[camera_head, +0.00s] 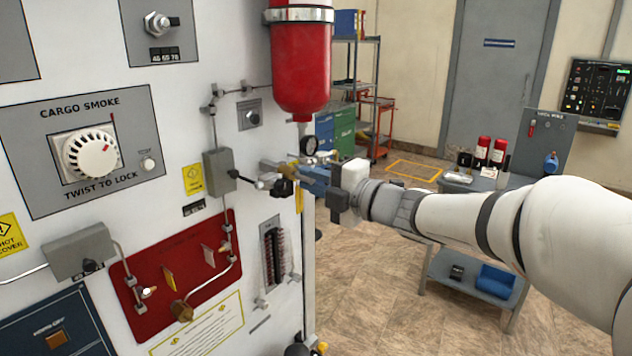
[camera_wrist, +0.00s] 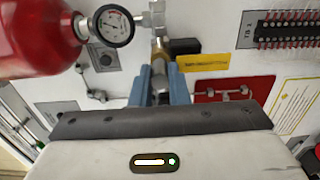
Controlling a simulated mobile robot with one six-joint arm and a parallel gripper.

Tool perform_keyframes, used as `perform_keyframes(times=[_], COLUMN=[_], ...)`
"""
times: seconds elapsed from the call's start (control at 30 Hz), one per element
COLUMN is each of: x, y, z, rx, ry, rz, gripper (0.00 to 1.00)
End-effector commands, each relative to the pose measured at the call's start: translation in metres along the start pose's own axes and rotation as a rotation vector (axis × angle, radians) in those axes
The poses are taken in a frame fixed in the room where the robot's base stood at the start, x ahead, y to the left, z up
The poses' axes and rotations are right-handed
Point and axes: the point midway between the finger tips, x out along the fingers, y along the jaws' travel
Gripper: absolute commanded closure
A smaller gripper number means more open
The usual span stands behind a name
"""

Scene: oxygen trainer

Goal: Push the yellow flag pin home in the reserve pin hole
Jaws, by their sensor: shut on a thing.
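My gripper (camera_head: 301,174) is at the valve fittings below the red bottle, and its two blue fingers show in the wrist view (camera_wrist: 162,78). They are shut on the yellow flag pin, whose yellow flag (camera_wrist: 203,62) sticks out to the right of the fingers there. In the head view the flag (camera_head: 299,200) hangs below the fingers. The pin's shaft is hidden between the fingers. A brass fitting (camera_wrist: 160,48) lies just ahead of the fingertips. The reserve pin hole is not clearly visible, and I cannot tell how deep the pin sits.
The red bottle (camera_head: 300,70) hangs just above, with a round gauge (camera_wrist: 115,25) close beside the fingers. A grey box with a lever (camera_head: 217,171) and thin pipes are on the panel to the left. Open floor lies to the right, before a table with red canisters (camera_head: 483,148).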

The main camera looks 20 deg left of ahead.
Motion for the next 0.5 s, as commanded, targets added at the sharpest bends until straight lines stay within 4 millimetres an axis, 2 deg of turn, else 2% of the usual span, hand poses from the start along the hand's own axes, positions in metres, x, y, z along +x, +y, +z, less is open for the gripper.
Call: perform_keyframes(times=[0.5], x=[0.0106], y=[-0.0004], z=[-0.0002], rx=[0.0], ry=[0.0], rz=[0.0], gripper=[1.0])
